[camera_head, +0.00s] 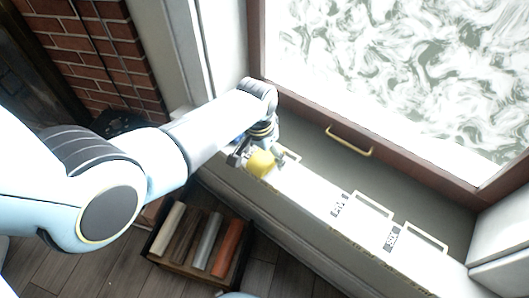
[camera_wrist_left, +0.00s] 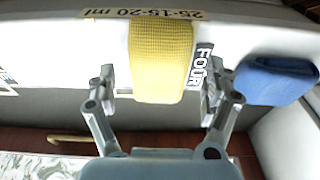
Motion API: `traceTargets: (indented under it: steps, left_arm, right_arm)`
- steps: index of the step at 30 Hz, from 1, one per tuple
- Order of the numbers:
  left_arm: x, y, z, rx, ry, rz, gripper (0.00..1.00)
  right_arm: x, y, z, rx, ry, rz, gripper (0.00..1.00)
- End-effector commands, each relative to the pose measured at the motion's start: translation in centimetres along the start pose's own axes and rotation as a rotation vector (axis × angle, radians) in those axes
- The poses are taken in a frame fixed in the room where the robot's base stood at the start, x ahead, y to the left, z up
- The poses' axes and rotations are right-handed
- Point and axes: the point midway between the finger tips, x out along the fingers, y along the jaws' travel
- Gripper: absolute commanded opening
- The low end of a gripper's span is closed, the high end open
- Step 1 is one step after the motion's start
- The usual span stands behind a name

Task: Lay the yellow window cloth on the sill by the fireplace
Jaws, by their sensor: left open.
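The yellow cloth (camera_head: 262,163) lies on the white strip of the window sill (camera_head: 310,190), below the left gripper. In the left wrist view the yellow cloth (camera_wrist_left: 160,62) is a folded, ribbed piece draped over the sill's edge, beside a "FOUR" label. My left gripper (camera_wrist_left: 160,85) is open, with one finger on each side of the cloth and a visible gap on the left side. In the head view the left gripper (camera_head: 258,157) partly hides the cloth. My right gripper is not in view.
A folded blue cloth (camera_wrist_left: 277,80) lies to the right in the wrist view. The sill has labelled white outlines (camera_head: 372,205) further right, with bare room around them. A window with a brass handle (camera_head: 348,143) stands behind. A wooden crate (camera_head: 160,258) with several bars sits below.

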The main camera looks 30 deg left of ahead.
Motion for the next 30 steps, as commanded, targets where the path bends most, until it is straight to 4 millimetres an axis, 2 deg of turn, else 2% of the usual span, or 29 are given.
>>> traceTargets:
  steps: [4, 8, 21, 25, 30]
  left_arm:
    - [-0.2, 0.0, 0.0, 0.0, 0.0, 0.0, 0.85]
    - [-1.3, 0.0, 0.0, 0.0, 0.002, 0.0, 0.85]
    - [-9.9, 0.0, -0.1, 0.0, 0.003, -0.001, 0.85]
    - [-11.4, 0.0, 0.0, 0.0, 0.001, 0.0, 0.85]
    - [-12.0, 0.0, 0.0, 0.0, 0.0, 0.0, 0.85]
  right_arm:
    - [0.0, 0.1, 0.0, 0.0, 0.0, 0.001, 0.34]
    - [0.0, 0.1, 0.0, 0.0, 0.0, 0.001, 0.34]
    - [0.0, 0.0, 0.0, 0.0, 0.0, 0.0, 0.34]
    - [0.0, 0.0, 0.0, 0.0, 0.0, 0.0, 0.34]
    - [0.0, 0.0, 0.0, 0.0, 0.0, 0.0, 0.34]
